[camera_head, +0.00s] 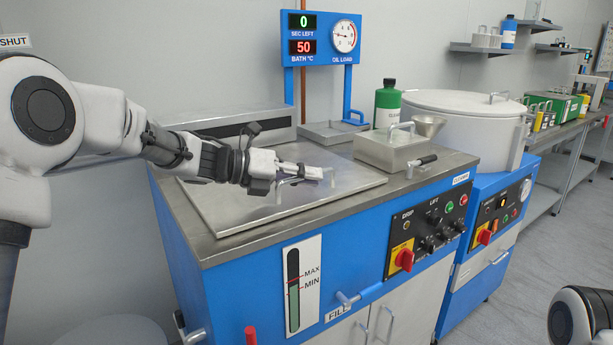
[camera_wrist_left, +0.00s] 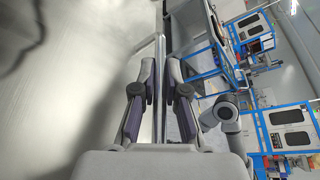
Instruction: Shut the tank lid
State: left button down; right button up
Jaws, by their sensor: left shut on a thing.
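The tank lid (camera_head: 237,217) is a wide flat steel plate on top of the blue machine. It lies flat, or nearly flat, over the tank top; I cannot tell whether a small gap remains under it. Its bar handle (camera_head: 279,190) stands up from the plate, partly hidden by my gripper. My left gripper (camera_head: 312,173) reaches in from the left, low over the lid, and is shut on the handle. In the left wrist view the fingers (camera_wrist_left: 161,60) close on a thin bar, with the lid's steel surface (camera_wrist_left: 75,80) filling the left side. My right gripper is out of view.
A display panel (camera_head: 322,38) rises behind. A white round tank (camera_head: 465,125) stands farther right. Open floor lies at front right.

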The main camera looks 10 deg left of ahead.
pick_arm(q)
jog(key=c, duration=1.2)
grip_release()
jog(key=shift+d+f, duration=0.1)
jog(key=shift+f, duration=0.2)
jog(key=shift+w, duration=0.1)
jog(key=shift+r, duration=0.1)
jog(key=shift+s+a+r, duration=0.1)
jog(key=shift+s+a, duration=0.1)
jog(key=shift+a, duration=0.15)
jog(key=v, duration=1)
jog(key=shift+s+a, duration=0.2)
jog(key=shift+a, duration=0.15)
jog(key=shift+s+a, duration=0.1)
jog(key=shift+a, duration=0.05)
